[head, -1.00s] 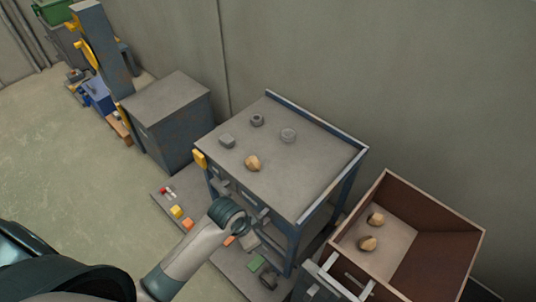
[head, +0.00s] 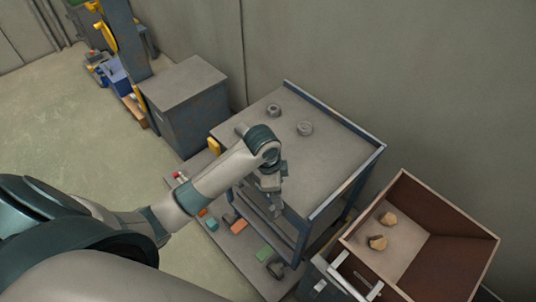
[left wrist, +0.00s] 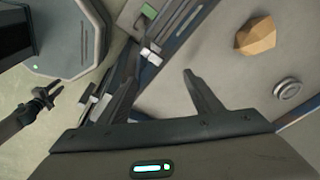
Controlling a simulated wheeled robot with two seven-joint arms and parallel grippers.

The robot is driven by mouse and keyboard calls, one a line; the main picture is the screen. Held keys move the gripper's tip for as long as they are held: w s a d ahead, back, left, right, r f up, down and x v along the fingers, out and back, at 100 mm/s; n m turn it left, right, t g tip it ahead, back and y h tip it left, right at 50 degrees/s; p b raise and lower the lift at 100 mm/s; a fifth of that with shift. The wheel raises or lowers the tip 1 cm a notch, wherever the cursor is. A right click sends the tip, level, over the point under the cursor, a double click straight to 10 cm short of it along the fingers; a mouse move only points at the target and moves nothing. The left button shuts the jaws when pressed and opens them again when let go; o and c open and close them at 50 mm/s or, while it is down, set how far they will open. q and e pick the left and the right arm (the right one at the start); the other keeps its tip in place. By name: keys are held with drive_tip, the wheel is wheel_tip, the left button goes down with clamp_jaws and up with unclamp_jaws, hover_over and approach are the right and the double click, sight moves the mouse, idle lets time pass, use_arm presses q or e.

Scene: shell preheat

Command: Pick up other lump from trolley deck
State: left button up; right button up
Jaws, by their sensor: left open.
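A tan, faceted lump (left wrist: 256,36) lies on the grey trolley deck (head: 325,165), seen at the upper right of the left wrist view. In the head view my arm hides it. My left gripper (head: 277,206) is over the deck's front edge in the head view. In the left wrist view its two fingers (left wrist: 160,62) are spread with nothing between them, and the lump is off to their right, apart from them. A dark clawed part (left wrist: 45,97) at the left of that view looks like my right gripper; its jaws are too small to judge.
Two round grey metal pieces (head: 305,128) (head: 273,110) sit at the back of the deck. A raised blue rim (head: 335,117) runs along it. A grey cabinet (head: 190,95) stands at the left.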

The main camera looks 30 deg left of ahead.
use_arm(q)
drive_tip(key=w+a+r+m, duration=0.2)
drive_tip(key=w+a+r, duration=0.3)
drive_tip(key=w+r, duration=0.1)
drive_tip(key=w+a+r+m+g+y, duration=0.1)
drive_tip(key=w+a+r+m, duration=0.1)
drive_tip(key=w+a+r, duration=0.3)
wheel_tip(320, 180, up, 4)
drive_tip(key=shift+w+a+r+m+g+y, duration=0.3)
drive_tip(key=shift+w+m, duration=0.1)
drive_tip(key=shift+w, duration=0.35)
drive_tip(key=shift+d+f, duration=0.1)
wheel_tip(320, 180, down, 11)
drive_tip(key=p, duration=0.3)
drive_tip(key=shift+f, duration=0.6)
